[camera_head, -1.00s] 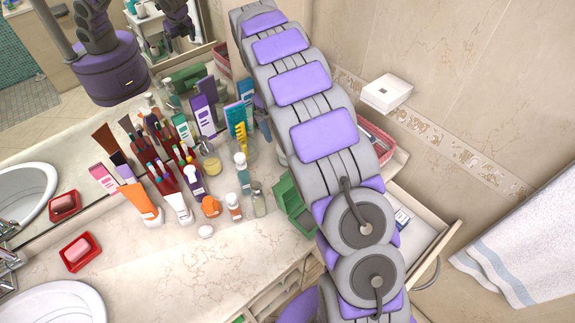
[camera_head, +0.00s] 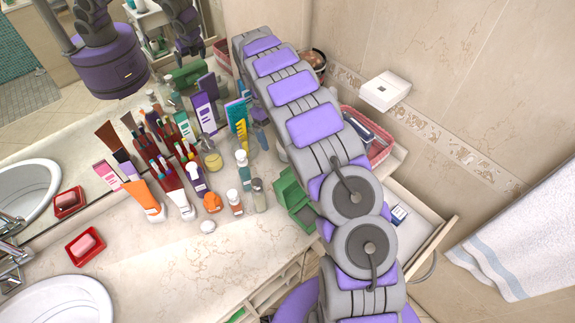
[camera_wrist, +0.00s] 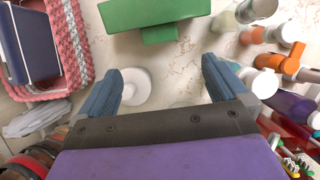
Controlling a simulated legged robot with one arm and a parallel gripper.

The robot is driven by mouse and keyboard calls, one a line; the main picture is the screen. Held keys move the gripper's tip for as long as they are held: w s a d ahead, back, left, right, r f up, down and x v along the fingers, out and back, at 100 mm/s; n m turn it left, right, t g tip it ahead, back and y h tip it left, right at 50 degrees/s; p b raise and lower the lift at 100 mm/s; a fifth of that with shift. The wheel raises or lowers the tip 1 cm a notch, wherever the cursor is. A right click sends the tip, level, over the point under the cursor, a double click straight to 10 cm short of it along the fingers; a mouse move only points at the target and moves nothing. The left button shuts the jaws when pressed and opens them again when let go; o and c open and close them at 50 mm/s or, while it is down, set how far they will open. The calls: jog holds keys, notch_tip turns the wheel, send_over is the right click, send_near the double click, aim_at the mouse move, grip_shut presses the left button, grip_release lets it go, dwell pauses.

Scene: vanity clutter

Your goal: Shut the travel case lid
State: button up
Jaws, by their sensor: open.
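The green travel case (camera_head: 290,190) stands on the marble counter in the head view, beside my arm, which covers part of it. It looks open, with its lid raised, but I cannot tell the lid's angle. In the wrist view, a green slab with a small green block below it, which looks like the case (camera_wrist: 150,12), lies at the top edge, beyond my fingertips. My gripper (camera_wrist: 166,68) is open and empty, apart from the case. A white round object (camera_wrist: 137,86) shows between the fingers.
Several bottles and tubes (camera_head: 197,180) crowd the counter left of the case. A pink woven basket (camera_head: 380,150) is right of my arm; it also shows in the wrist view (camera_wrist: 80,50). An open drawer (camera_head: 430,225) juts out at the right.

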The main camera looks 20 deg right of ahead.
aim_at(289, 169)
jog(key=x, duration=1.3)
jog(key=shift+s+d+r, duration=0.1)
jog(key=shift+c, duration=0.2)
jog(key=c, duration=1.5)
jog(key=shift+r, duration=0.15)
